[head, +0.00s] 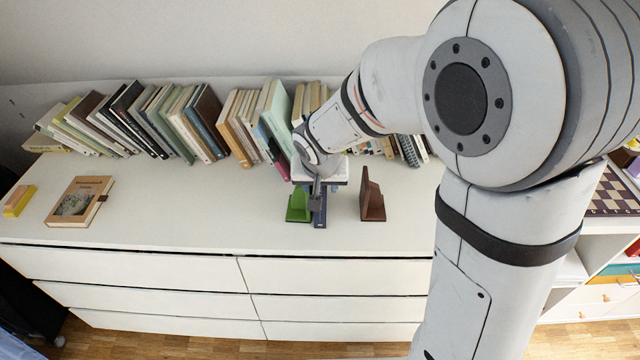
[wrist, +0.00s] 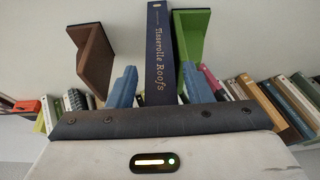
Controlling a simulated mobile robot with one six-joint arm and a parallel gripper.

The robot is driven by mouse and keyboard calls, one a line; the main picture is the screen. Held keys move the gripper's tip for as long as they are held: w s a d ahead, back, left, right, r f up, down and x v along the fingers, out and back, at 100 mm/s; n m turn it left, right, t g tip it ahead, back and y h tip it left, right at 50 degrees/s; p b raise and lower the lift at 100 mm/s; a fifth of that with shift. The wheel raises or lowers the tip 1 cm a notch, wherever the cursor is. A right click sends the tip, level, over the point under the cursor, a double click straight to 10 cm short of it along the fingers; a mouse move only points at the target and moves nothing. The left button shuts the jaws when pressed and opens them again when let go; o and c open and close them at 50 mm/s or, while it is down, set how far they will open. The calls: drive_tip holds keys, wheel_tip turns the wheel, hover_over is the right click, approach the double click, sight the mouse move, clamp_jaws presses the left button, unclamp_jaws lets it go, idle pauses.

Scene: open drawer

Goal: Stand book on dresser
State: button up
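A dark blue book (head: 320,209) titled "Tisserolle Roofs" stands upright on the white dresser (head: 215,205), spine outward. In the wrist view the book (wrist: 160,48) is between my two blue fingertips. My gripper (head: 317,186) is above and behind it in the head view. The fingers (wrist: 160,86) look spread, with a narrow gap on each side of the book. A green bookend (head: 298,206) stands close beside the book on its left, and a brown bookend (head: 371,198) stands apart to its right. The book's rear is hidden by my gripper.
A row of leaning books (head: 150,120) lines the wall behind. A tan book (head: 80,201) lies flat at the left, near a yellow block (head: 18,201). The dresser top between that book and the green bookend is clear. My arm covers the right side.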

drive_tip(key=shift+o, duration=0.3)
drive_tip(key=shift+r, duration=0.1)
drive_tip(key=v, duration=1.2)
drive_tip(key=s+d+f+g, duration=0.2)
drive_tip(key=s+d, duration=1.2)
drive_tip(key=shift+s+d+p, duration=0.2)
drive_tip(key=shift+s+p, duration=0.05)
drive_tip(key=shift+p, duration=0.05)
